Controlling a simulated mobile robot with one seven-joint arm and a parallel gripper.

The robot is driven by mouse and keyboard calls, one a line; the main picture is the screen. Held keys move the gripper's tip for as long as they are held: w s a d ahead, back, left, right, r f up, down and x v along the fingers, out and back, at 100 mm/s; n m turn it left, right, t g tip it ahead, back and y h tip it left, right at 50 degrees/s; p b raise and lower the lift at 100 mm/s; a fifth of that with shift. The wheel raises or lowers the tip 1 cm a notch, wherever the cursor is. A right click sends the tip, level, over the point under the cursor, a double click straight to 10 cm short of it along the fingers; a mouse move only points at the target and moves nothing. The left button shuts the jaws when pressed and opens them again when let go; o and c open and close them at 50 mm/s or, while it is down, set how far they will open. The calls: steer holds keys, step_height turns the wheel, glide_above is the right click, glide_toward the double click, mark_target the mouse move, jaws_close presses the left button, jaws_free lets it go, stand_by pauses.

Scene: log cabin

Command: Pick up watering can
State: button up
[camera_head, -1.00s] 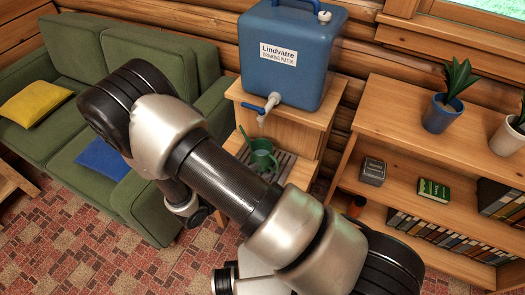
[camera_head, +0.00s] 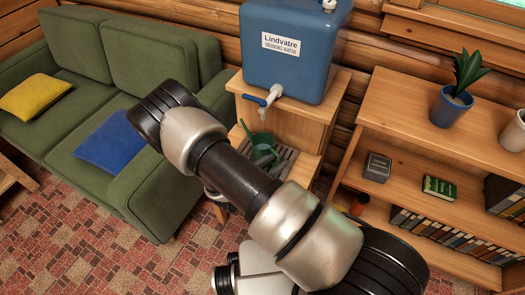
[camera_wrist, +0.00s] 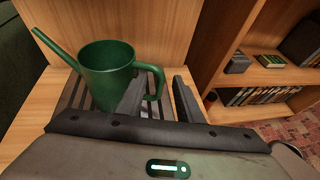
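The green watering can (camera_wrist: 104,72) stands upright on a slatted tray (camera_wrist: 74,96) in the wrist view, its spout to the left and its handle to the right. In the head view the can (camera_head: 263,154) shows below the tap, partly hidden by my arm. My gripper (camera_wrist: 160,97) is open in the wrist view. Its left finger overlaps the can's right side, and the handle appears between the two fingers. I cannot tell whether either finger touches it. The gripper's fingers are hidden behind my arm in the head view.
A blue water container (camera_head: 296,48) with a tap (camera_head: 268,97) stands on the wooden stand (camera_head: 318,112) above the can. A bookshelf (camera_head: 405,147) with potted plants is at right. A green sofa (camera_head: 75,138) is at left. Patterned floor (camera_head: 95,258) is open in front.

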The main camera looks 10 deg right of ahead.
steer(key=b+x, duration=0.1)
steer(key=x, duration=0.4)
steer(key=shift+w+d+f, duration=0.1)
steer(key=shift+w+d, duration=0.15)
jaws_close()
